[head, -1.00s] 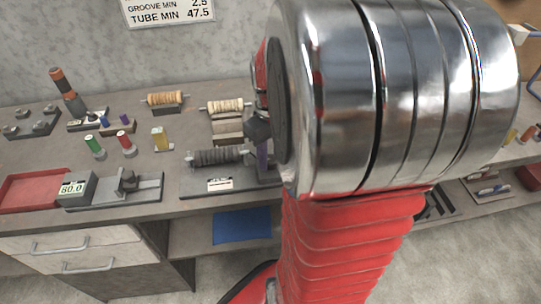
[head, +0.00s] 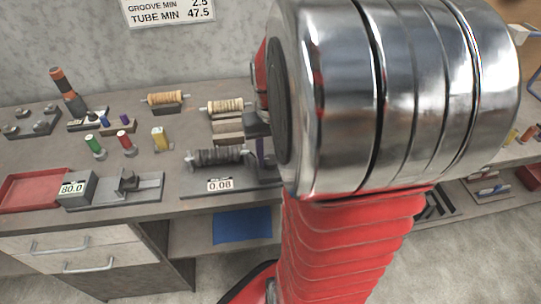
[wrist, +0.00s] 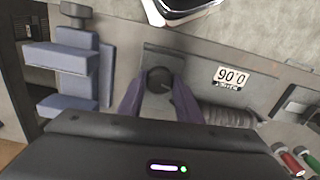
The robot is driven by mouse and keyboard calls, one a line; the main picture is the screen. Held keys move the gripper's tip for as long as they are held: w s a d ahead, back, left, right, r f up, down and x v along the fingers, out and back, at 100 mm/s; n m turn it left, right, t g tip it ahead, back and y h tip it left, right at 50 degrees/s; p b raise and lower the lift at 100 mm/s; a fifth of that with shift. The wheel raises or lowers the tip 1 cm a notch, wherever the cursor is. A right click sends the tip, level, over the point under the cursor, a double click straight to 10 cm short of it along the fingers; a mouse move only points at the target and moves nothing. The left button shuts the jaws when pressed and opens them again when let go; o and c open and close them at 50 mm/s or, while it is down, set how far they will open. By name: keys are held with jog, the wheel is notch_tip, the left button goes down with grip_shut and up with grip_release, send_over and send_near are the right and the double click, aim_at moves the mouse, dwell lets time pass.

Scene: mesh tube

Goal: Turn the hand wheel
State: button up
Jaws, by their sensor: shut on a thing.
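The hand wheel (wrist: 158,79) shows in the wrist view as a dark round knob at the end of the mesh-tube fixture. My gripper (wrist: 159,95) has its two purple fingers on either side of it and is shut on it. In the head view my gripper (head: 261,148) is at the right end of the fixture, mostly hidden by my arm, and the wheel cannot be made out. The fixture (head: 228,185) carries a dark grey mesh roll (head: 218,157). Its display (head: 219,185) reads about 0.08; in the wrist view the display (wrist: 230,77) appears upside down.
A gauge block (head: 76,189) marked 80.0 and a red tray (head: 32,190) are to the left. Green (head: 94,144) and red (head: 125,142) spools and a yellow one (head: 160,138) stand nearby. Wound rollers (head: 166,98) lie behind. A blue-grey stepped block (wrist: 75,65) sits beside my gripper.

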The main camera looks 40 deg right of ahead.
aim_at(271, 159)
jog(key=o, duration=1)
jog(key=shift+o, duration=0.2)
jog(key=shift+r, duration=0.1)
notch_tip(271, 159, up, 14)
jog(key=shift+f, duration=0.2)
dwell(0.6)
